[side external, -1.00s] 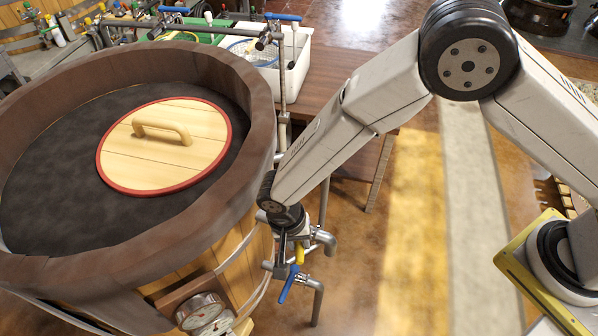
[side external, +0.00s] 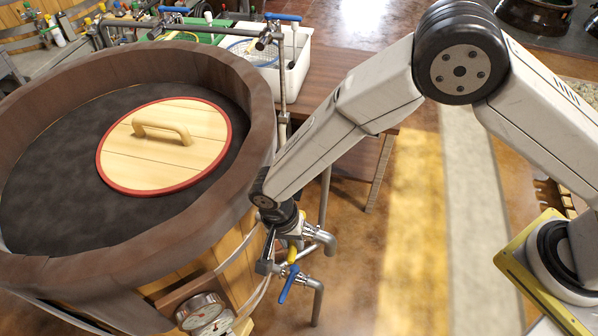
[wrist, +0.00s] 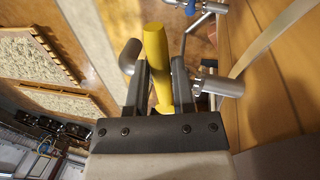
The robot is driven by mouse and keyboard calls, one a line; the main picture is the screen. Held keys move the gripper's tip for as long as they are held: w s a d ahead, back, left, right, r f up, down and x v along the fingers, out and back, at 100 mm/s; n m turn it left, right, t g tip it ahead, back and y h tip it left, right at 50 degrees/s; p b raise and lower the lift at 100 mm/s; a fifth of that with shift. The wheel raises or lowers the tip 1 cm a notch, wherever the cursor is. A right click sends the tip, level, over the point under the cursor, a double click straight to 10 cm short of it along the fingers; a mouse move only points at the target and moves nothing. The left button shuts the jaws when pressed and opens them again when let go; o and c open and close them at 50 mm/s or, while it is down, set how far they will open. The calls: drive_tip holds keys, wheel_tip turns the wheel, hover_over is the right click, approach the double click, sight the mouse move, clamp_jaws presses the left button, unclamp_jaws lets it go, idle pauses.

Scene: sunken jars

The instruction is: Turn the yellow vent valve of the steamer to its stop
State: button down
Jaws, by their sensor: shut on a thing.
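The steamer (side external: 262,105) is a large round wooden tub on the left of the side view, with a brown rim. The yellow vent valve handle (side external: 292,255) shows beside the tub's lower right, among grey pipes and partly hidden by my gripper (side external: 281,250). In the wrist view the yellow handle (wrist: 155,50) stands between the two dark fingers of my gripper (wrist: 159,72), which is shut on it. The handle's far end sticks out past the fingers. The valve body is mostly hidden.
A blue valve handle (side external: 289,284) sits on the pipework just below the yellow one. A pressure gauge (side external: 200,311) is on the tub's front. A round wooden lid (side external: 180,165) lies on the dark top. Open floor (side external: 415,220) lies to the right.

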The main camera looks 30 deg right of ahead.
drive_tip(key=shift+w+a+m, duration=0.3)
drive_tip(key=shift+m, duration=0.35)
drive_tip(key=shift+w+a+m, duration=0.3)
drive_tip(key=shift+m, duration=0.35)
drive_tip(key=shift+c, duration=2.3)
unclamp_jaws()
wheel_tip(320, 180, up, 8)
drive_tip(key=w, duration=0.1)
drive_tip(key=shift+w+a+f, duration=0.15)
drive_tip(key=shift+a, duration=0.25)
